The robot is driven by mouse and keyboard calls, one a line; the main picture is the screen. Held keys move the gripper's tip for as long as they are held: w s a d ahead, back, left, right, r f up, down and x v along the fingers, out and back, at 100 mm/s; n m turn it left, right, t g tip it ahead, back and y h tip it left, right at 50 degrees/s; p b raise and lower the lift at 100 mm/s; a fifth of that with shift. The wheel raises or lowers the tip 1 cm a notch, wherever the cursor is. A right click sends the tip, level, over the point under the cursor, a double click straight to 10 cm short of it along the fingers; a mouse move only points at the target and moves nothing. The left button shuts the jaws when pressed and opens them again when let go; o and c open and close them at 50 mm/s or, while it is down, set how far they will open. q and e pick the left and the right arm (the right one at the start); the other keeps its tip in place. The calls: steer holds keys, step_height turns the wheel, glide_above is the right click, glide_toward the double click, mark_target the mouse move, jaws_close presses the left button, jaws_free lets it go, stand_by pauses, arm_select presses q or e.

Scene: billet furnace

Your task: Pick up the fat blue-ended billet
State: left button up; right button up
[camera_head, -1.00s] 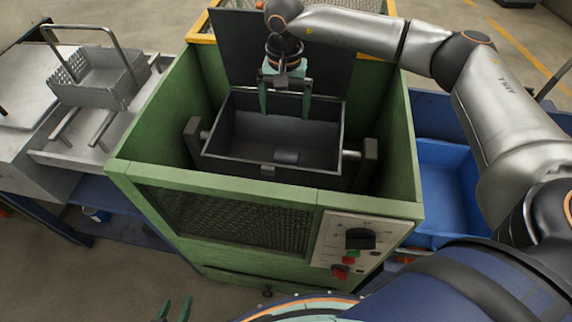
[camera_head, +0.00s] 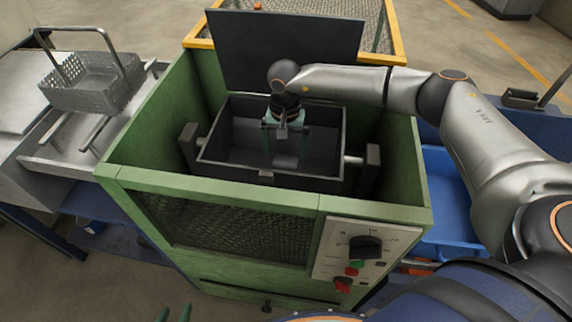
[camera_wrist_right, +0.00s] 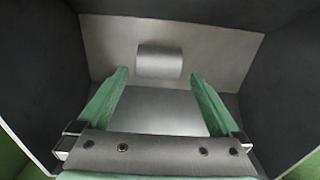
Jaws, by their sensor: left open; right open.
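A short, thick grey billet (camera_wrist_right: 159,62) lies on the floor of the dark tub (camera_head: 230,164) inside the green machine. No blue end shows on it. It is small and dark in the head view (camera_head: 287,161). My right gripper (camera_head: 285,149) is inside the tub, pointing down, its green fingers apart and empty. In the right wrist view the billet lies beyond the fingertips (camera_wrist_right: 156,75), roughly centred between them; I cannot tell the exact gap.
The tub's walls surround my right gripper closely, and the green housing (camera_head: 220,192) surrounds the tub. A dark raised lid (camera_head: 285,50) stands behind. A control panel (camera_head: 358,256) is on the front. A wire basket (camera_head: 90,82) stands left; a blue bin (camera_head: 446,190) is right.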

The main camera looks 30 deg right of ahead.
mark_target(286, 159)
step_height(286, 159, down, 3)
steer(key=shift+d+f, duration=0.1)
steer(key=shift+f, duration=0.1)
jaws_close()
steer(key=shift+w+r, duration=0.1)
steer(key=shift+r, duration=0.05)
stand_by(0.8)
